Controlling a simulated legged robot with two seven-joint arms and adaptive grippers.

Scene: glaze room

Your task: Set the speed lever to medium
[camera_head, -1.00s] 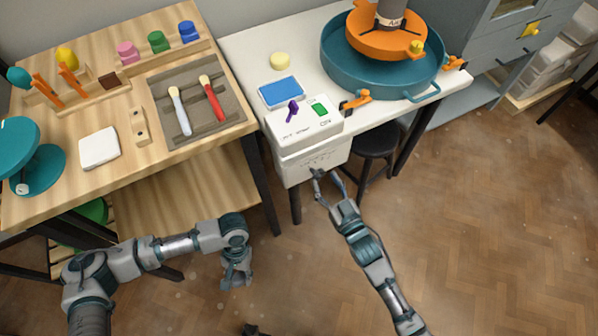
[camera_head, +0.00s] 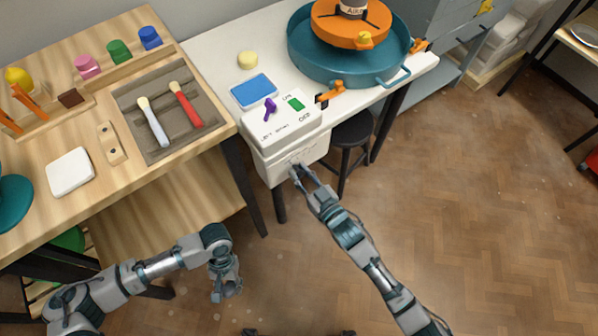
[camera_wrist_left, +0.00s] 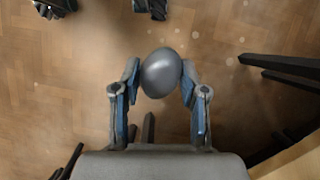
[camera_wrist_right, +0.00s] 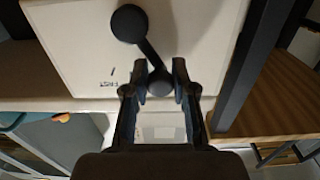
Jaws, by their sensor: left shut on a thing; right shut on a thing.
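The speed lever (camera_wrist_right: 146,50) shows in the right wrist view as a dark bar on the pale front of a white box. It runs from a large round hub (camera_wrist_right: 130,22) to a small knob (camera_wrist_right: 160,86). My right gripper (camera_wrist_right: 160,78) is shut on that knob. In the head view the right gripper (camera_head: 299,172) is at the front face of the white box (camera_head: 281,131) and hides the lever. A small label (camera_wrist_right: 108,83) beside the lever is too small to read. My left gripper (camera_wrist_left: 161,80) is shut on a grey egg-shaped thing (camera_wrist_left: 162,72), above the floor.
A purple switch (camera_head: 270,106) and green button (camera_head: 296,104) are on top of the box. A blue basin (camera_head: 345,70) with an orange wheel stands behind. A wooden table (camera_head: 90,135) with tools is at left. A black stool (camera_head: 351,135) stands beside the box.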

